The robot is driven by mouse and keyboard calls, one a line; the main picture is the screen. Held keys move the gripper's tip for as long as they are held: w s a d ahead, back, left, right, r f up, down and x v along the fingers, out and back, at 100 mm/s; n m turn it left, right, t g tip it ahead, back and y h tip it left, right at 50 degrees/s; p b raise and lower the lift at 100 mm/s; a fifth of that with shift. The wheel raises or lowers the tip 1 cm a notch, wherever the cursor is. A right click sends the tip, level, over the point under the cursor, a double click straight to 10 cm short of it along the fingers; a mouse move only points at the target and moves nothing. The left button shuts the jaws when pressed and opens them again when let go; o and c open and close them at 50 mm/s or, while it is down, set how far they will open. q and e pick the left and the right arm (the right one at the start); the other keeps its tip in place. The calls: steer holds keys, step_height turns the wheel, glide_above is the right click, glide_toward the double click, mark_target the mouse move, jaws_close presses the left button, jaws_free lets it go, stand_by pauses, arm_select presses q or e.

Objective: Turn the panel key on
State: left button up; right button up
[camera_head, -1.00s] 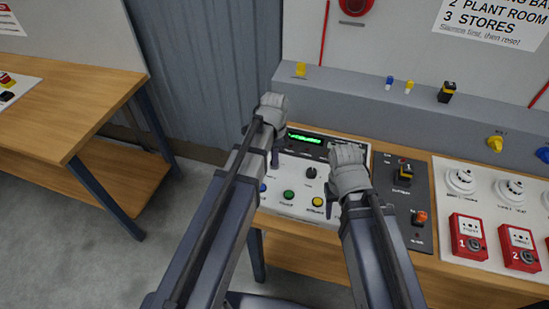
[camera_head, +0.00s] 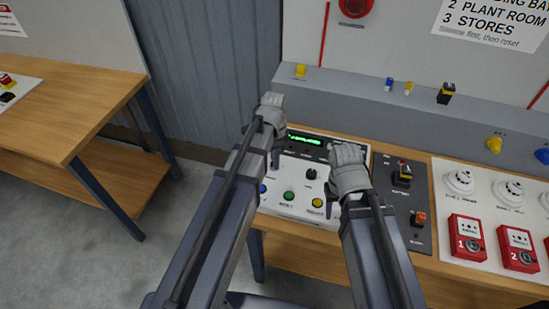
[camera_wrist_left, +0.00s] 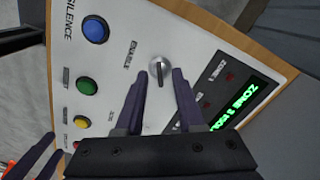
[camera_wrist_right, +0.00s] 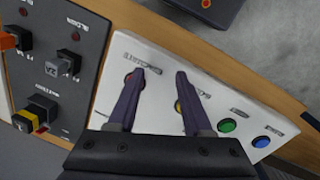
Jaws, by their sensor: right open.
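The panel key (camera_wrist_left: 160,69) is a small silver key switch marked ENABLE on the white control panel (camera_wrist_left: 207,42). In the left wrist view it shows between the fingertips of my left gripper (camera_wrist_left: 160,74), which is open. I cannot tell how deep the fingers reach around it. In the head view my left gripper (camera_head: 275,160) hides the key. My right gripper (camera_head: 331,193) is open and empty over the panel's right part; the right wrist view also shows it (camera_wrist_right: 160,72), near a red button (camera_wrist_right: 133,82) and a yellow button (camera_wrist_right: 179,106).
The panel carries a lit green display (camera_head: 304,140), a dark knob (camera_head: 311,174), and blue, green (camera_head: 289,195) and yellow (camera_head: 318,203) buttons. A dark battery panel (camera_head: 416,201) stands right of it. Red call points (camera_head: 467,237) lie further right. A wooden bench (camera_head: 69,88) is at left.

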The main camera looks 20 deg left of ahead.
arm_select(q)
step_height(320, 180, up, 7)
steer(key=p, duration=0.6)
steer(key=shift+r+p, duration=0.15)
steer(key=shift+p, duration=0.25)
arm_select(e)
step_height(320, 180, up, 7)
arm_select(q)
steer(key=s+d+f+n+b, duration=0.1)
steer(key=s+d+n, duration=0.1)
steer(key=s+d, duration=0.1)
steer(key=s+d+f+n+b, duration=0.2)
steer(key=s+d+n, duration=0.1)
steer(key=s, duration=0.3)
steer(key=s+d+f+n+y+b, duration=0.1)
steer(key=s+d+n, duration=0.2)
steer(key=s, duration=0.1)
steer(key=shift+s+d+f+b, duration=0.3)
steer(key=shift+s+d+b, duration=0.05)
steer(key=shift+s+d, duration=0.05)
arm_select(e)
step_height(320, 180, down, 4)
steer(key=shift+f, duration=0.2)
arm_select(q)
steer(key=shift+s+d+n, duration=0.15)
steer(key=shift+s+n, duration=0.05)
steer(key=shift+n, duration=0.2)
